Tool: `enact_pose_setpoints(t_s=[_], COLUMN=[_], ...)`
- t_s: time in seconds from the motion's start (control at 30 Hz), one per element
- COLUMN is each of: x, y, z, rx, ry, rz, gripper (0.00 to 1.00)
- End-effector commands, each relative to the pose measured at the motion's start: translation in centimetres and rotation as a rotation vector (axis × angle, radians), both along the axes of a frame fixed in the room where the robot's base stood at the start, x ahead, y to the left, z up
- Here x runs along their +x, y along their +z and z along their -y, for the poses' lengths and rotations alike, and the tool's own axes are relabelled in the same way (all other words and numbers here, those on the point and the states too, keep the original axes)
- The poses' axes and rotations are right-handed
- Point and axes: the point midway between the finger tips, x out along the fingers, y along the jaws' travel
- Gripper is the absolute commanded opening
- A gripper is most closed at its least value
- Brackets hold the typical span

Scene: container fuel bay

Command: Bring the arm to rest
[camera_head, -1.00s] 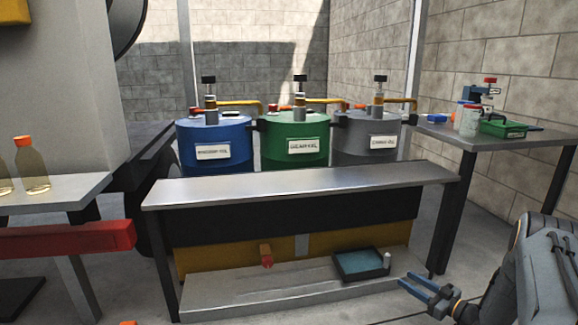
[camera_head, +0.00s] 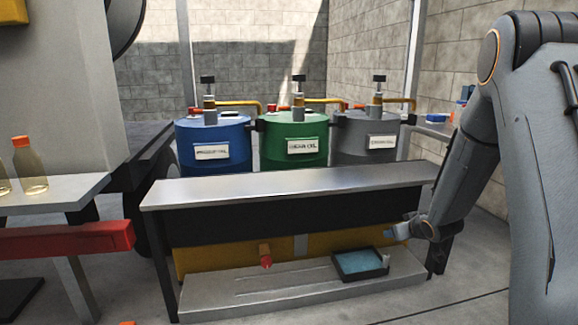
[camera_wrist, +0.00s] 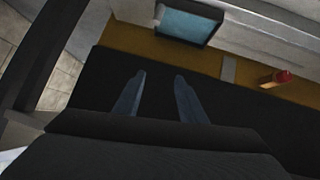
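My arm (camera_head: 465,185) reaches in from the right side of the head view, bent, with its forearm sloping down to the left. My gripper (camera_head: 392,231) is small there, in front of the right end of the metal bench (camera_head: 300,183). In the wrist view my gripper (camera_wrist: 161,76) has two blue-grey fingers standing apart with nothing between them. The bench's dark front panel lies behind the fingers; whether they touch it I cannot tell.
A tray with a blue inside (camera_head: 360,278) sits on the low shelf below the gripper. A red knob (camera_head: 266,262) is left of it. Blue (camera_head: 212,160), green (camera_head: 293,160) and grey (camera_head: 365,155) drums stand behind the bench. Bottles stand on the left table (camera_head: 50,190).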

Motion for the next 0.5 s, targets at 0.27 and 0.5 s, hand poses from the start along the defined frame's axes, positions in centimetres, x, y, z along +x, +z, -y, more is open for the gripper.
enact_pose_setpoints(t_s=[0.27,0.5], x=[-9.9,-20.6], y=[4.7,6.6], z=[-5.8,-10.6], rx=[-0.006,0.029], ry=[-0.12,-0.185], rz=[-0.231,-0.438], gripper=[0.37,0.37])
